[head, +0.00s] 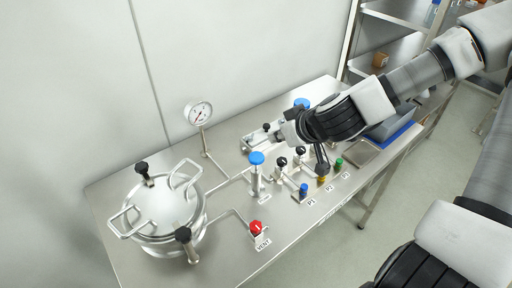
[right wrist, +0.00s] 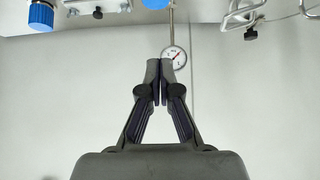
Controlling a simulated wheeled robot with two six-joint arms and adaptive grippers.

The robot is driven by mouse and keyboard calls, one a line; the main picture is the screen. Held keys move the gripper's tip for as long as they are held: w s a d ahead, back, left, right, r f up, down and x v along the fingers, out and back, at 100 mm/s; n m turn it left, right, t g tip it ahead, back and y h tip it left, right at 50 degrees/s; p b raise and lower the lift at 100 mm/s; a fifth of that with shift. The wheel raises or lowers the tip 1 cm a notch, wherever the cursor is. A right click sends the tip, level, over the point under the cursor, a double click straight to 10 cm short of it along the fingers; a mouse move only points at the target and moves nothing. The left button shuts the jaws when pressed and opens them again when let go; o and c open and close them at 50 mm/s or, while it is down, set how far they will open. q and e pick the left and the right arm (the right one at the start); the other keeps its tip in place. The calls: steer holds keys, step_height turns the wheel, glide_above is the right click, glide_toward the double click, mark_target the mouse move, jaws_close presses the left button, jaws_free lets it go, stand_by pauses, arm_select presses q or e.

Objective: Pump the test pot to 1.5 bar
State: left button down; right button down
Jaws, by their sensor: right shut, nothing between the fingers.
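The test pot (head: 163,205) is a round steel vessel with loop handles and black clamp knobs, at the left of the steel bench. A dial gauge (head: 199,113) stands on a thin stem behind it; its reading is too small to tell. It also shows upside down in the right wrist view (right wrist: 173,57), beyond my fingertips. A blue-capped upright cylinder (head: 256,158) stands mid-bench; another blue cap (head: 302,103) is farther back. A red knob (head: 257,227) is marked VENT. My left gripper is out of view.
The front-left bench is mostly clear.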

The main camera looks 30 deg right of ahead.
steer(key=f, duration=0.1)
steer(key=b, duration=0.5)
glide_above(261, 163)
steer(key=w, duration=0.1)
step_height(261, 163, down, 7)
steer(key=shift+w+f, duration=0.1)
steer(key=shift+w, duration=0.05)
step_height(261, 163, down, 2)
steer(key=shift+f, duration=0.65)
steer(key=shift+f, duration=0.15)
steer(key=f+b, duration=0.1)
steer(key=f, duration=0.1)
steer(key=f+b, duration=0.1)
steer(key=f, duration=0.1)
steer(key=shift+s+b, duration=0.25)
steer(key=shift+b, duration=0.1)
steer(key=shift+s+a+r, duration=0.1)
